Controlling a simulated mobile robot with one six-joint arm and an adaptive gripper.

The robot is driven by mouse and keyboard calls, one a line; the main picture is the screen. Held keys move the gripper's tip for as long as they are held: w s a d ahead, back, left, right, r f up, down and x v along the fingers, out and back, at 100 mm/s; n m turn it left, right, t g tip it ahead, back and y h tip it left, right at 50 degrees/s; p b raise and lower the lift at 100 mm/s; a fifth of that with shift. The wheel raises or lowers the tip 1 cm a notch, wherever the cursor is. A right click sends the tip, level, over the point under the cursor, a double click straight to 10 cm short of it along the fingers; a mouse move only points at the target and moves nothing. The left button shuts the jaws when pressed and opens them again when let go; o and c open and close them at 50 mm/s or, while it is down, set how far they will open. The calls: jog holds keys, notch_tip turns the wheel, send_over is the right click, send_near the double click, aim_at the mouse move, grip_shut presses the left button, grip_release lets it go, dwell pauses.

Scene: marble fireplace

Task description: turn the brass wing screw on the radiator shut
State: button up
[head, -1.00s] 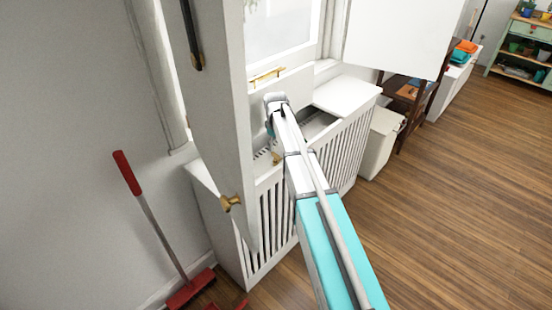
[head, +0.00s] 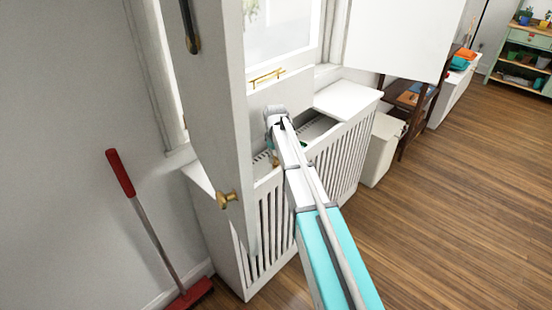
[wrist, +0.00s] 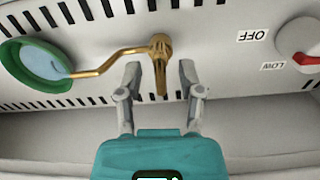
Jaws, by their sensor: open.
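The brass wing screw (wrist: 159,47) is at the upper middle of the wrist view, on the white slotted radiator (wrist: 225,25). Its flat wing hangs down between the fingertips of my gripper (wrist: 160,72). The two grey fingers are open, one on each side of the wing, with gaps visible on both sides. A bent brass rod runs left from the screw to a green-rimmed round dish (wrist: 35,65). In the head view my arm reaches into the opening of the white slatted radiator cover (head: 335,155); my fingers are hidden there.
A red-pointed dial (wrist: 300,45) with OFF and LOW labels sits right of the screw. A white panel with a brass knob (head: 227,199) stands close left of my arm. A red broom (head: 122,172) leans at left. Wooden floor is clear at right.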

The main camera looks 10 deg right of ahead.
grip_shut()
jog(key=shift+m, duration=0.4)
jog(key=m, duration=0.7)
jog(key=shift+m, duration=0.4)
jog(key=m, duration=0.4)
jog(key=shift+m, duration=2.3)
